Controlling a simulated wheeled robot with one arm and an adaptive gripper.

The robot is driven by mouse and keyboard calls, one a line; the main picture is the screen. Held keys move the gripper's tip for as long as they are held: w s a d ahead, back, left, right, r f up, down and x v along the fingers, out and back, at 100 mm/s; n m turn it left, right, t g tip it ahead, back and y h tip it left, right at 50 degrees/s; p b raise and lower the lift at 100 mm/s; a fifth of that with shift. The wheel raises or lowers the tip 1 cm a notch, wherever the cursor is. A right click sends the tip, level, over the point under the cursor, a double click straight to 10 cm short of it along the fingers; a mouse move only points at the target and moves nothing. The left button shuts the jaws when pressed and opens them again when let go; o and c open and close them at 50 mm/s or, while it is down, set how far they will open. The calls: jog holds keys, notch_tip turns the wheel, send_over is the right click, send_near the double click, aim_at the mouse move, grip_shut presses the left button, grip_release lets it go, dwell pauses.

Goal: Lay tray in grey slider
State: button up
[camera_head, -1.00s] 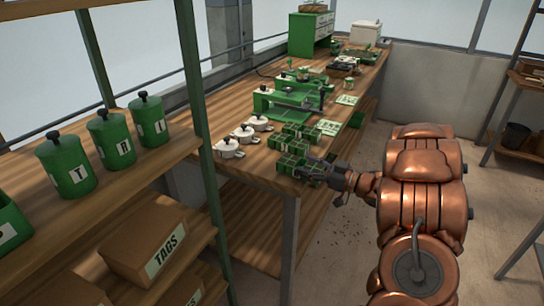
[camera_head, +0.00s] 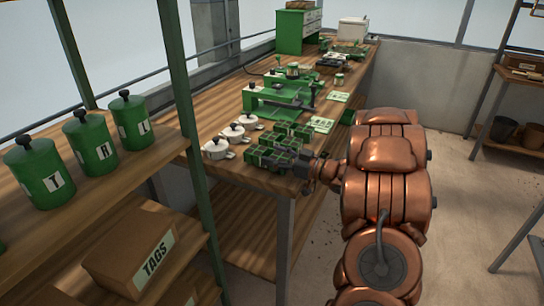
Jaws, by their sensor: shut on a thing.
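My gripper (camera_head: 307,169) is at the near right corner of the wooden bench, small in the picture. It is shut on a green tray (camera_head: 284,163) with square cells, at its right side. The tray is at bench height beside other green trays (camera_head: 290,134); whether it touches the bench is not clear. A green seeder machine (camera_head: 279,97) stands farther back on the bench. A grey slider cannot be made out on it at this size.
White lidded pots (camera_head: 217,149) stand left of the trays. Printed cards (camera_head: 321,124) lie along the bench's right edge. A shelf with green canisters (camera_head: 89,142) and a TAGS box (camera_head: 131,250) fills the near left. Floor at right is open.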

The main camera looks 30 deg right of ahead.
jog(key=shift+f, duration=0.15)
jog(key=o, duration=1.3)
jog(key=shift+a, duration=0.1)
jog(key=shift+f+b, duration=0.15)
jog(key=shift+b, duration=0.15)
